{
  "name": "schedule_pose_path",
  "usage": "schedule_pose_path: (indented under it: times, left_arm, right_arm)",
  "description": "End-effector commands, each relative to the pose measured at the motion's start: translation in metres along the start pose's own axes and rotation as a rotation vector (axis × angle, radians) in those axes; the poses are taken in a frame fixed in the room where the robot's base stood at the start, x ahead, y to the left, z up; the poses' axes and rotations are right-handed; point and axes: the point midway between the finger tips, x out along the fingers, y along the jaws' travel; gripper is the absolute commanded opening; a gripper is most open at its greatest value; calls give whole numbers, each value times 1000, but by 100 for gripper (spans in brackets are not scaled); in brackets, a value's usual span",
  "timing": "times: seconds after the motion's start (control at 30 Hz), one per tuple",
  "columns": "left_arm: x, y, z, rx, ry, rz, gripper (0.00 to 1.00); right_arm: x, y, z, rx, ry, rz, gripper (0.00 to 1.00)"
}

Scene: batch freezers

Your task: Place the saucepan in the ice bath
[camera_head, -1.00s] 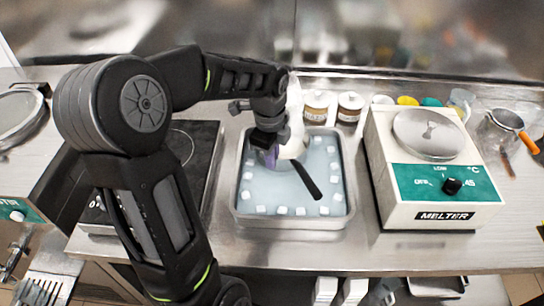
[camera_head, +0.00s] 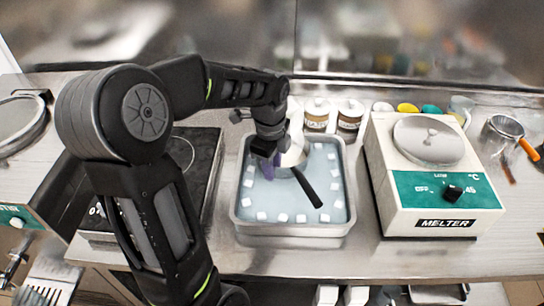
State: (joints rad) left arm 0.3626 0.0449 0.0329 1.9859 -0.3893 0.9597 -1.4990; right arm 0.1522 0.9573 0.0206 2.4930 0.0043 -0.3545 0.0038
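The ice bath is a metal tray (camera_head: 240,226) of pale blue water with white ice cubes floating around its edges. The saucepan (camera_head: 293,157) is a small pale pan with a black handle (camera_head: 307,188) that points down and right over the water. The pan is over the back middle of the tray; I cannot tell whether it rests on the bottom. My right gripper is not in view.
A white melter (camera_head: 440,205) with a green panel stands close to the right of the tray. A black hob (camera_head: 190,150) is on the left, partly behind my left arm. Lidded jars (camera_head: 349,118) stand behind the tray. An orange-handled strainer (camera_head: 506,127) is far right.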

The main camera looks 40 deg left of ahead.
Motion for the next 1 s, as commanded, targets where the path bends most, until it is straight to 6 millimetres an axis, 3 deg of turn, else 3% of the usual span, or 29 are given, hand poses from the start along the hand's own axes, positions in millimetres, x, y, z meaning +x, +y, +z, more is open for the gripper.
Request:
schedule_pose_path:
  times: [0.17, 0.63, 0.8, 1.0]
  left_arm:
    - [-16, -1, 0, 0, -1, -4, 26]
    - [-106, -1, 0, 0, -1, -4, 26]
    - [-120, -1, 0, 0, 0, -2, 26]
    - [-122, 0, 0, 0, 0, -1, 26]
  right_arm:
    - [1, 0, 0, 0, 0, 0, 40]
    - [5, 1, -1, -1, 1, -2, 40]
    - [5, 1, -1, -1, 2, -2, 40]
    - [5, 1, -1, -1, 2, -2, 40]
